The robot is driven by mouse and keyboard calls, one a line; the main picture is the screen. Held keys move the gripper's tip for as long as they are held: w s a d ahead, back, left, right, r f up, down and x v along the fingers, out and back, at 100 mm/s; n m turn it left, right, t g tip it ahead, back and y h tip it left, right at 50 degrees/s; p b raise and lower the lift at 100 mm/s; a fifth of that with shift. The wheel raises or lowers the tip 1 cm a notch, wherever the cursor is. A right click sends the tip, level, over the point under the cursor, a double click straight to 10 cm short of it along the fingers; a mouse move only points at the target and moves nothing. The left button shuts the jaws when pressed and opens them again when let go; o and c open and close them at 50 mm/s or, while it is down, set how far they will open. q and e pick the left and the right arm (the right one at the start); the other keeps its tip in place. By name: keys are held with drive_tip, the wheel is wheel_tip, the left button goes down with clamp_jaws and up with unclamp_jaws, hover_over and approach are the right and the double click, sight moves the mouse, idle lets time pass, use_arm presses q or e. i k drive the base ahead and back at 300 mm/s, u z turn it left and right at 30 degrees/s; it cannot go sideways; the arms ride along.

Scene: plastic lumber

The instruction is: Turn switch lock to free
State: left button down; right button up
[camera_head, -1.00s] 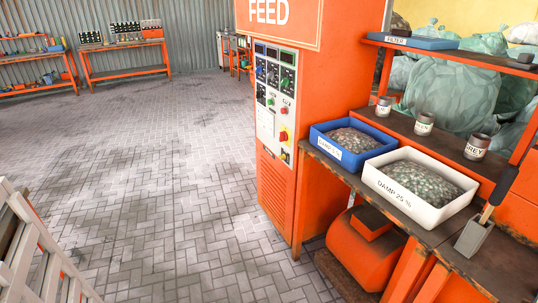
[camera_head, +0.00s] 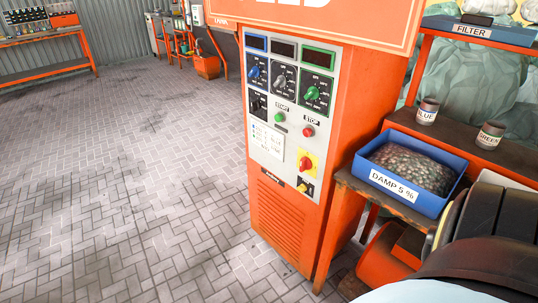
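The control panel (camera_head: 271,146) is on the front of the orange FEED machine. Low on its right is a red rotary switch (camera_head: 306,163) on a yellow plate. Just below it is a small yellow-and-black lock-like fitting (camera_head: 303,187); its label and turned position are too small to read. No hand is on either. Part of my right arm (camera_head: 485,215) shows at the lower right, apart from the panel. My left and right gripper fingers are not visible.
A blue DAMP 5 % bin (camera_head: 400,190) of flakes stands on the bench right of the machine. BLUE (camera_head: 427,112) and GREEN (camera_head: 490,135) cups are on the shelf behind. The paved floor (camera_head: 140,190) left of the machine is clear.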

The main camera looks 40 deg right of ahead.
sight(302, 187)
drive_tip(key=i, duration=1.85)
drive_tip(key=z, duration=1.35)
